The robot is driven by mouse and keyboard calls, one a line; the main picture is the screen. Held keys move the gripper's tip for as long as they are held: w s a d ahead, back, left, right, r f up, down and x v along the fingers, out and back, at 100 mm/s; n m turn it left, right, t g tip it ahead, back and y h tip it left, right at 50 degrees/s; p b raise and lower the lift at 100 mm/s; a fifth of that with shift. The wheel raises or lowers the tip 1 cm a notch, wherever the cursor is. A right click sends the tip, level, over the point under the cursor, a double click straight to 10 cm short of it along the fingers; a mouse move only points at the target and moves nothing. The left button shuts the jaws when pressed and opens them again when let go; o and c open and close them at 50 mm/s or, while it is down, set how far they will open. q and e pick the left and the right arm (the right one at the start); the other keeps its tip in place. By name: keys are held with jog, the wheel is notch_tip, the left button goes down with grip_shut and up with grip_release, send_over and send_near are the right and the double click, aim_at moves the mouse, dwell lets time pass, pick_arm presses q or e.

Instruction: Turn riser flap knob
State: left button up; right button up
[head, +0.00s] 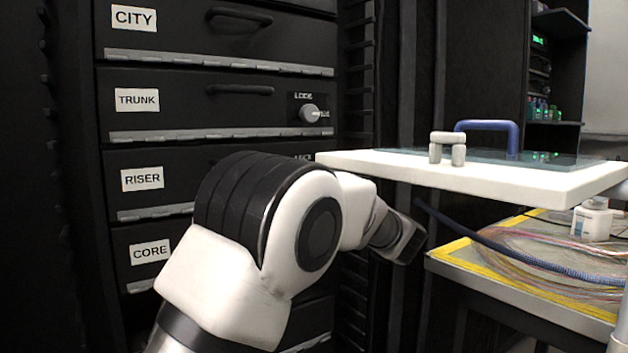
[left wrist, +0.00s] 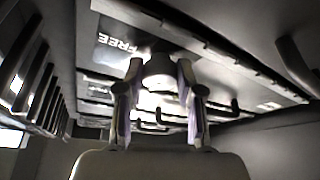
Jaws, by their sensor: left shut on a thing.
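The riser flap (head: 180,178) is a black panel with a white RISER label, below the TRUNK flap; my left arm covers its right part. In the head view, the riser knob is hidden behind my left arm, with only part of its lettering showing above. In the left wrist view, a pale round knob (left wrist: 160,66) sits beside an upside-down FREE label (left wrist: 117,43). My left gripper (left wrist: 159,77) has its two fingers on either side of this knob, shut on it. The knob's pointer direction cannot be told. My right gripper is not in view.
The TRUNK flap has its own knob (head: 309,114) with LOCK lettering. CITY (head: 133,18) and CORE (head: 150,252) flaps are above and below. A white board (head: 480,178) with a blue handle (head: 487,125) stands at the right, above a yellow-edged work surface (head: 470,258) with coiled fibres.

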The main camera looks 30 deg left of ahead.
pick_arm(q)
jog(key=o, duration=1.2)
jog(key=shift+c, duration=0.2)
jog(key=shift+d+f, duration=0.1)
jog(key=shift+d, duration=0.05)
jog(key=v, duration=0.7)
jog(key=shift+d, duration=0.15)
